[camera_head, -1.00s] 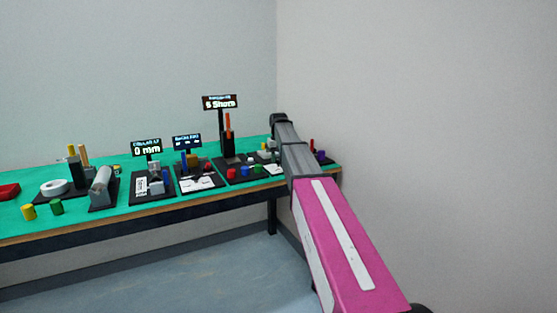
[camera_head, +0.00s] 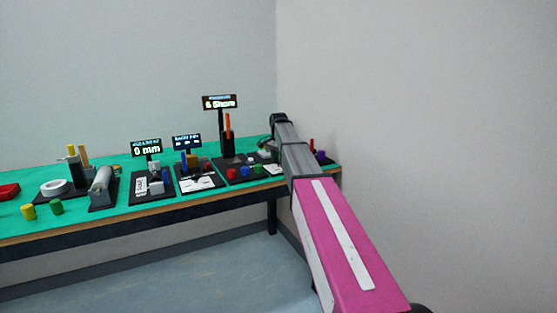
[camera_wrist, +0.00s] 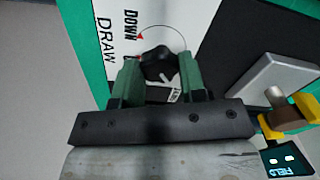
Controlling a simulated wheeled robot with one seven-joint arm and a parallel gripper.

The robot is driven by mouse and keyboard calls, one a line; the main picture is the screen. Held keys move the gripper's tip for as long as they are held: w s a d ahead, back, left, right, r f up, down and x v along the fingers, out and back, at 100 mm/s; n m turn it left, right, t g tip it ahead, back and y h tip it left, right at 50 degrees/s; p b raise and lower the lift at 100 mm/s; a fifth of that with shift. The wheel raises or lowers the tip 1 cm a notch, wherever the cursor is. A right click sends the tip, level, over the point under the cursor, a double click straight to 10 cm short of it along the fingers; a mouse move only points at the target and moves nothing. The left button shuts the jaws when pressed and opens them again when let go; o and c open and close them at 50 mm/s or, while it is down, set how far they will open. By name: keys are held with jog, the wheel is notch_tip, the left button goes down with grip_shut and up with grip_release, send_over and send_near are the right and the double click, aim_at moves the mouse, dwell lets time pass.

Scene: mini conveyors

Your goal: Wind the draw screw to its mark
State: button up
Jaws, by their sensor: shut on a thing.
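The draw screw's black knob (camera_wrist: 157,62) shows in the wrist view, on a white panel (camera_wrist: 205,22) lettered DOWN and DRAW. The two green fingers of my gripper (camera_wrist: 158,78) are shut on it, one on each side. A white pointer line on the knob points down and a little right in the picture. A thin arc is drawn around the knob, with a small red mark (camera_wrist: 140,37) at its upper left. The pointer is well away from that red mark. In the head view my arm hides most of the draw station and the fingers.
In the wrist view a grey block (camera_wrist: 276,85), a yellow-and-brown part (camera_wrist: 283,120) and a lit display (camera_wrist: 288,161) lie right of my gripper. In the head view the green bench (camera_head: 100,214) carries several stations with signs; my arm reaches over its right end.

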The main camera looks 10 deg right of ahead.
jog(key=m, duration=0.5)
jog(key=shift+m, duration=0.3)
jog(key=m, duration=0.4)
jog(key=shift+m, duration=0.3)
jog(key=m, duration=0.9)
jog(key=shift+m, duration=0.4)
jog(key=o, duration=0.9)
jog(key=shift+o, duration=0.2)
